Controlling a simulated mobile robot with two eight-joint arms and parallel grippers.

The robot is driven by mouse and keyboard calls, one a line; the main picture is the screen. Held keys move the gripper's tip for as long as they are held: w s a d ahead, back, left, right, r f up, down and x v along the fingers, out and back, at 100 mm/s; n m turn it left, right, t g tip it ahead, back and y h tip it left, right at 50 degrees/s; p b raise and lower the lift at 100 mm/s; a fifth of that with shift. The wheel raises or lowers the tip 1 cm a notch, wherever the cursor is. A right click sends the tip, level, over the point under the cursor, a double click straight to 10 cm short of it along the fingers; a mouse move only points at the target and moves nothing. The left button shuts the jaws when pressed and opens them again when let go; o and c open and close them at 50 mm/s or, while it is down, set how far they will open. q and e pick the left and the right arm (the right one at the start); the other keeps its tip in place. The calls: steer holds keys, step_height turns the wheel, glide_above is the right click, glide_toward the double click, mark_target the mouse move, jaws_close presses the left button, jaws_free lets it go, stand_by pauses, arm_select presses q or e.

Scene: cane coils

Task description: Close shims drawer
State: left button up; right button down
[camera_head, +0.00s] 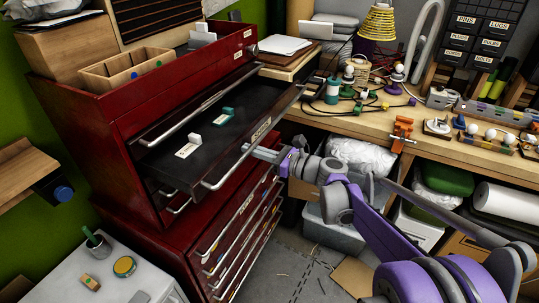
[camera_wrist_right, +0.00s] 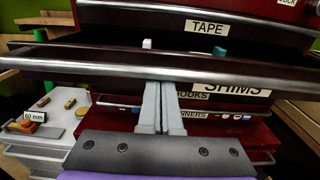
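The shims drawer (camera_head: 215,120) is pulled out of the red tool chest (camera_head: 100,130) in the head view. Its front carries a bar handle (camera_head: 236,160) and a label. A white block and a teal block lie inside the drawer. My right gripper (camera_head: 250,149) is at the drawer's front face, its fingers together and empty, pointing at it; I cannot tell whether they touch. They also show in the right wrist view (camera_wrist_right: 161,88). My left gripper is out of view.
The TAPE drawer (camera_wrist_right: 205,27) sits above, and several shut drawers with bar handles lie below. A cluttered wooden workbench (camera_head: 440,130) stands to the right. A white cabinet (camera_head: 110,275) stands at lower left. Some grey floor (camera_head: 290,265) is bare in front of the chest.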

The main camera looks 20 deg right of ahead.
mark_target(200, 132)
steer(key=p+x, duration=0.1)
steer(key=x, duration=1.6)
steer(key=shift+w+a, duration=0.25)
steer(key=shift+a, duration=0.1)
steer(key=shift+w+r, duration=0.1)
steer(key=shift+a, duration=0.1)
